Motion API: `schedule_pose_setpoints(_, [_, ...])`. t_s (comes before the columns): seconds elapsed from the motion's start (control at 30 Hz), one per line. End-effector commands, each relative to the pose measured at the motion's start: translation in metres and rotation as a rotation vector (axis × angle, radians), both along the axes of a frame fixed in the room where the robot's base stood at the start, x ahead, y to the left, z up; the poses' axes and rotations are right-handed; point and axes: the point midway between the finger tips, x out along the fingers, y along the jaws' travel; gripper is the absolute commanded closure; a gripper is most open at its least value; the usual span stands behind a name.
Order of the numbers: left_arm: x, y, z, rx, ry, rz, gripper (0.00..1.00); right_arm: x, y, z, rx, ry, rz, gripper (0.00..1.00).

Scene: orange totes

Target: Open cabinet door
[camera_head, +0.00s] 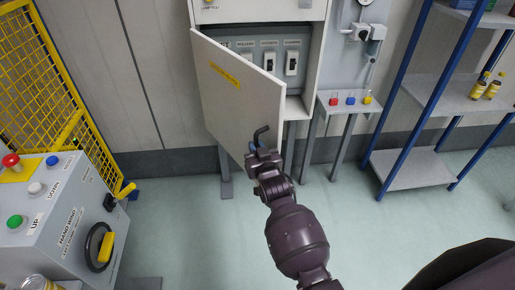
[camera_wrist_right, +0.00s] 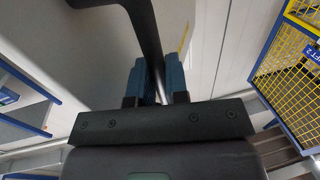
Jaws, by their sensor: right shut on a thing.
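The cabinet (camera_head: 310,100) is a pale box on legs at the upper middle of the head view. Its beige door (camera_head: 228,95) with a yellow label stands partly open, swung out to the left. Switches show inside. A black bent handle (camera_head: 260,133) sits at the door's lower right. My right gripper (camera_head: 257,147) is at this handle and shut on it. In the right wrist view the dark handle (camera_wrist_right: 147,45) runs down between the blue-tipped fingers of my right gripper (camera_wrist_right: 158,80). My left gripper is in neither view.
A grey control console (camera_head: 60,215) with buttons and a handwheel stands at the left, by a yellow mesh fence (camera_head: 45,70). A small stand (camera_head: 345,103) with coloured items and a blue shelf rack (camera_head: 430,170) stand at the right. Open floor (camera_head: 190,225) lies below the door.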

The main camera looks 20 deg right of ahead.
Motion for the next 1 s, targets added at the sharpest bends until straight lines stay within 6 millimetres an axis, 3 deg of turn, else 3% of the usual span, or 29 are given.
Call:
schedule_pose_setpoints(0.53, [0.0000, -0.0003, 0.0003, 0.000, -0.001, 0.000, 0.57, 0.0011, 0.0011, 0.0018, -0.004, -0.004, 0.003, 1.00])
schedule_pose_setpoints(0.57, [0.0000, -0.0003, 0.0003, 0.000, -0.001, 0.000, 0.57, 0.0011, 0.0011, 0.0018, -0.003, -0.004, 0.003, 0.81])
schedule_pose_setpoints(0.7, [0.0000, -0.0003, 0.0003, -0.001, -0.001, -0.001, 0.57, 0.0009, 0.0009, 0.0012, -0.002, -0.003, 0.002, 0.61])
schedule_pose_setpoints(1.0, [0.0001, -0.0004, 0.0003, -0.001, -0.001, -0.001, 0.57, -0.0007, 0.0007, 0.0002, -0.001, -0.001, 0.002, 0.61])
